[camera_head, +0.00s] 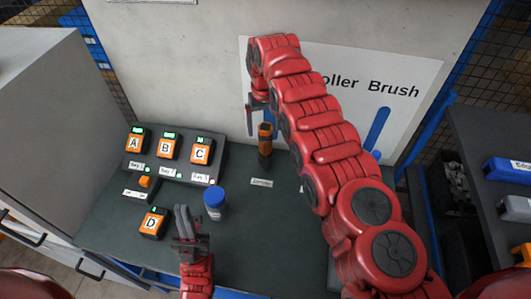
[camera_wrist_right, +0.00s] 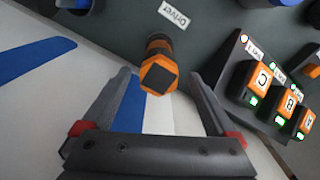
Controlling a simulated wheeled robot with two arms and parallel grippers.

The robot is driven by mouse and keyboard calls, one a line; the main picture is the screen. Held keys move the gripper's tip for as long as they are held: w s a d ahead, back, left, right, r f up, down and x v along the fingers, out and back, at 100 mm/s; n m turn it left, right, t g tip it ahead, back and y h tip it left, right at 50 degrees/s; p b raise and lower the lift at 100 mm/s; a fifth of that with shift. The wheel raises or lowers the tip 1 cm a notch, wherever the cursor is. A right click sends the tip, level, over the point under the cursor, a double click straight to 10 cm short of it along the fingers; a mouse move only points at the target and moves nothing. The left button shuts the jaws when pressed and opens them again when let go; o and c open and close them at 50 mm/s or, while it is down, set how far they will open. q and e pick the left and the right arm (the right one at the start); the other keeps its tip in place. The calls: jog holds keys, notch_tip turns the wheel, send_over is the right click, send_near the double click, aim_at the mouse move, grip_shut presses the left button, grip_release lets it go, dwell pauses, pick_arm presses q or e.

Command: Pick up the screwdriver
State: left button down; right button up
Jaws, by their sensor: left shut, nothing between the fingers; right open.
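The orange and black screwdriver (camera_head: 265,131) stands upright on the dark table, just behind a small label. In the right wrist view the screwdriver (camera_wrist_right: 158,72) shows its handle end towards the camera, near a "Driver" label (camera_wrist_right: 173,14). My right gripper (camera_head: 254,118) is open beside the handle, with its fingers on either side of the handle in the wrist view and visible gaps there. The screwdriver's lower end is hard to make out. My left gripper (camera_head: 184,222) is shut and empty over the front of the table, beside a blue-lidded container.
A charger rack (camera_head: 178,150) holds orange batteries A, B and C at the left. Battery D (camera_head: 154,223) and the blue-lidded container (camera_head: 215,203) stand in front. A white board lettered "oller Brush" (camera_head: 345,90) is behind. The table around the screwdriver's label is clear.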

aim_at(265, 140)
jog(key=shift+f, duration=0.45)
jog(key=shift+s+f+p, duration=0.1)
jog(key=shift+p, duration=0.35)
jog(key=f+p, duration=0.2)
jog(key=p, duration=0.1)
jog(key=shift+s+d+f, duration=0.15)
jog(key=shift+s+f, duration=0.05)
jog(key=shift+s, duration=0.05)
notch_tip(265, 140, down, 3)
jog(key=b, duration=0.2)
jog(key=shift+r+b, duration=0.1)
jog(key=shift+b, duration=0.2)
jog(key=shift+w, duration=0.15)
grip_shut()
jog(key=shift+r, duration=0.1)
